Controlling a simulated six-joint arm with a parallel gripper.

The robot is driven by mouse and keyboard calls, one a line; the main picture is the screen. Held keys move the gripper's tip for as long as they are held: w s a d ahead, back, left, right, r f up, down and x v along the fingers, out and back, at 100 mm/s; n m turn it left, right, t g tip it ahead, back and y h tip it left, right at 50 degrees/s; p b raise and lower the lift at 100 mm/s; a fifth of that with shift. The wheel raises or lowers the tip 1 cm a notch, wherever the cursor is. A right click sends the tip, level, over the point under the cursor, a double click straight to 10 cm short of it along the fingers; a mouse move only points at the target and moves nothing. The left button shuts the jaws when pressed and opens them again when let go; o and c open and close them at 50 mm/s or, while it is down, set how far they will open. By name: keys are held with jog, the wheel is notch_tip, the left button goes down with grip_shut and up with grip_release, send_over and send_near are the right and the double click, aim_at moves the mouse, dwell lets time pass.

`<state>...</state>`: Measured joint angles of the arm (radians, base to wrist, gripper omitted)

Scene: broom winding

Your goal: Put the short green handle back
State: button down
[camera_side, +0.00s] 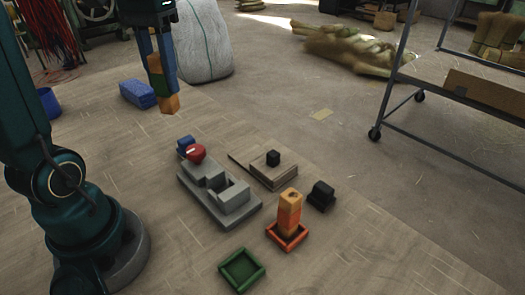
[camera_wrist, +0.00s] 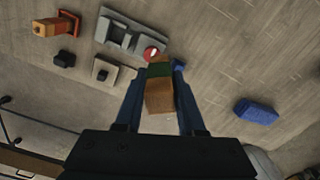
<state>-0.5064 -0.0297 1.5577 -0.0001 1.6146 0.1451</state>
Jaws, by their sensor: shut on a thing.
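My gripper (camera_side: 160,82) is shut on the short green handle, a wooden block with a green band (camera_side: 168,104). It holds the handle upright, high above the floor and behind the grey fixture in the side view. In the wrist view the handle (camera_wrist: 160,96) sits between my two blue fingers (camera_wrist: 158,80). The green tray (camera_side: 242,270) is empty at the front of the side view. The orange tray (camera_side: 273,236) holds an upright wooden handle with an orange band (camera_side: 289,210); that handle also shows in the wrist view (camera_wrist: 52,27).
The grey fixture (camera_side: 240,208) has a red knob (camera_side: 196,153) and a small blue block (camera_side: 185,143). A wooden board with a black knob (camera_side: 272,158) and a black block (camera_side: 321,194) lie right of it. A larger blue block (camera_side: 137,94) lies at the back left.

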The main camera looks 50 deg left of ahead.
jog(key=shift+s+d+f+m, duration=0.7)
jog(key=shift+d+f+m, duration=0.35)
jog(key=shift+d+f, duration=2.35)
jog(key=shift+s+d+f+m, duration=0.95)
jog(key=shift+d+f, duration=1.3)
jog(key=shift+d, duration=2.4)
jog(key=shift+s+d+f+m, duration=0.5)
jog(key=shift+d+f+m, duration=0.7)
jog(key=shift+d+f, duration=2.2)
jog(key=shift+d+r, duration=0.45)
jog(key=shift+d, duration=0.15)
jog(key=c, duration=0.5)
grip_release()
